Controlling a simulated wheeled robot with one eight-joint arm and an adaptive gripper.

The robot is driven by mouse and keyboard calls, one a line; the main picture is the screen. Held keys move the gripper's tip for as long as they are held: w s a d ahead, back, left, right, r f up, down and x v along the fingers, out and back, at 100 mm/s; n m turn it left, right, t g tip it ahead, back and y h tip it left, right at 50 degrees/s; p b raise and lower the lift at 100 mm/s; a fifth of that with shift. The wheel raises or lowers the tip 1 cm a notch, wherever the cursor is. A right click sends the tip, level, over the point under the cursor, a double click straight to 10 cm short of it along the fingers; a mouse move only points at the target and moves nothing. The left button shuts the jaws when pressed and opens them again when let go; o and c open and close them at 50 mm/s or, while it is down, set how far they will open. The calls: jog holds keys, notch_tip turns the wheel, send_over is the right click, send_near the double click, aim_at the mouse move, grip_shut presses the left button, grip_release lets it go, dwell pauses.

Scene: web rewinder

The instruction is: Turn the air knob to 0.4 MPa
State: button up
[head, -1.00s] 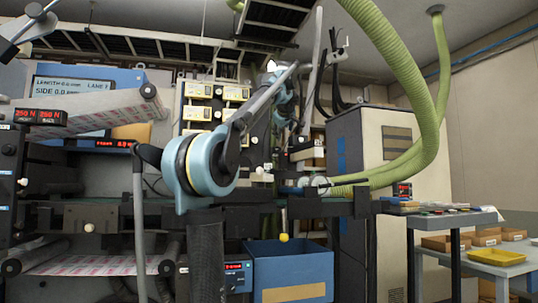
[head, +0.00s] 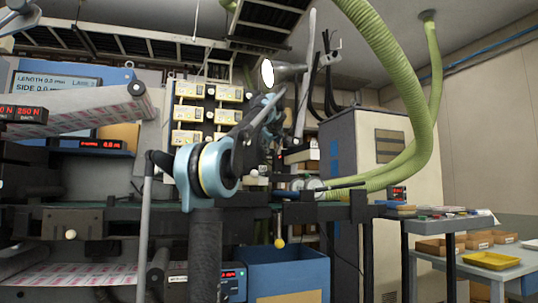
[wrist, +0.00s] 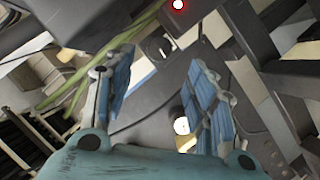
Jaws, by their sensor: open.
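My gripper (wrist: 161,62) is open in the wrist view, its two blue-padded fingers apart with nothing seen held between them. Behind the fingers is a dark grey surface with a small bright round part (wrist: 181,126) close to the right finger; I cannot tell if it is the air knob. In the head view my arm reaches up and away toward the machine, and I cannot make out the gripper there. Small round dial-like parts (head: 314,183) sit beyond the arm at rail height. I cannot pick out the air knob or read a pressure value.
A red light (wrist: 178,4) shows at the top of the wrist view, among dark bars. The machine has a dark rail (head: 110,218) and a printed web (head: 80,275). A blue bin (head: 288,262) stands below. Green hoses (head: 420,110) hang right, above a side table (head: 440,222).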

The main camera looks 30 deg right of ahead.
aim_at(271, 151)
jog(key=x, duration=0.7)
jog(key=shift+w+d, duration=0.1)
jog(key=c, duration=1.1)
